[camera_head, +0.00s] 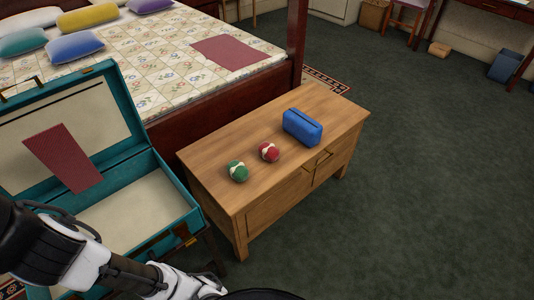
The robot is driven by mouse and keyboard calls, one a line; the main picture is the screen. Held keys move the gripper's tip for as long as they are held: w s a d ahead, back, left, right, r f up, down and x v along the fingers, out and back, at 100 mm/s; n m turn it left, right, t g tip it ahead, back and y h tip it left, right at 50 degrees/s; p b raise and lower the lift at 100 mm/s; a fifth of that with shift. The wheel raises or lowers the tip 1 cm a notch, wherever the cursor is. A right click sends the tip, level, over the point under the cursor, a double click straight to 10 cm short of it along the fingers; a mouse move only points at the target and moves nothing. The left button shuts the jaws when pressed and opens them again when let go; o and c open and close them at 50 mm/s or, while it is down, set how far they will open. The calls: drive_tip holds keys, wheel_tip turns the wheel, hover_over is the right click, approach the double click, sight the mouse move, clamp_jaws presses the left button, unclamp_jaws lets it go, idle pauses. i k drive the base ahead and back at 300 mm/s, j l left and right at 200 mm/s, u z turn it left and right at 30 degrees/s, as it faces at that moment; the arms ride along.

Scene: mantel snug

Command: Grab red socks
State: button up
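A red and white rolled ball (269,152), which looks like the red socks, sits on top of the wooden chest (330,112) near its middle. A similar green and white ball (237,171) lies to its left and nearer to me. A blue zipped pouch (303,127) lies to its right. The red ball is uncovered, with clear wood around it. My arm crosses the lower left corner, below and left of the chest and apart from the ball. I cannot make out my gripper's fingers in this view.
An open teal suitcase (170,234) stands left of the chest, with a dark red sheet (63,158) against its lid. The bed (150,60) with several pillows and another red sheet (230,52) is behind.

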sight(268, 151)
drive_tip(key=i+u, duration=0.15)
drive_tip(key=i, duration=0.95)
